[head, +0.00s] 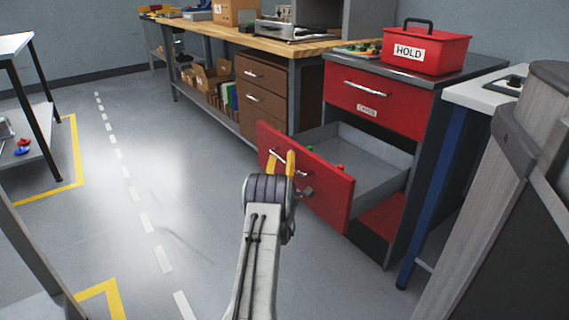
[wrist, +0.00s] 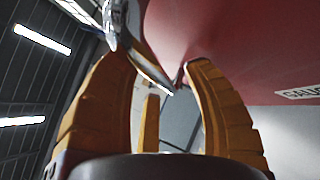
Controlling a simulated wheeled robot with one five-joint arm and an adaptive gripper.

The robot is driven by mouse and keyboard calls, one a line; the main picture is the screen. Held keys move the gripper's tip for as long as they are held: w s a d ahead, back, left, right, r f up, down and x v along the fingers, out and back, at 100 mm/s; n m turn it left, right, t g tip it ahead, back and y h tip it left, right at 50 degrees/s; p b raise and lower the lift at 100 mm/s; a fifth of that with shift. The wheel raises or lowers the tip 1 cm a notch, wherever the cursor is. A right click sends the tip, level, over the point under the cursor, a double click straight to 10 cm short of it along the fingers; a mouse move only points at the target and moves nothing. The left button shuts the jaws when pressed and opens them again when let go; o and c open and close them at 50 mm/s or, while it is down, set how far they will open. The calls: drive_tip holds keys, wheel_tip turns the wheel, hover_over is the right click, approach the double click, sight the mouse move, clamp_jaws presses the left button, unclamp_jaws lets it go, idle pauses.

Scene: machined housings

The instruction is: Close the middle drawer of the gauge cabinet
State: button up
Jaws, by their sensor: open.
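The gauge cabinet (head: 423,168) is red and dark grey, at the right in the head view. Its middle drawer (head: 330,192) is pulled well out, with its grey inside showing. Its top drawer (head: 372,98) and the red front below (head: 385,222) are shut. My gripper (head: 282,158) is at the outer face of the middle drawer, by its bar handle (head: 301,174). In the wrist view the yellow fingers (wrist: 160,65) are apart, with a metal bar (wrist: 145,62) and a red surface (wrist: 225,45) close to the tips. I cannot tell whether they touch.
A red HOLD box (head: 427,50) stands on the cabinet top. A workbench with brown drawers (head: 262,92) stands to the left of the cabinet. A pale table with a blue leg (head: 438,178) is close on the right.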

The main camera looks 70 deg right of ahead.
clamp_jaws()
idle(0.5)
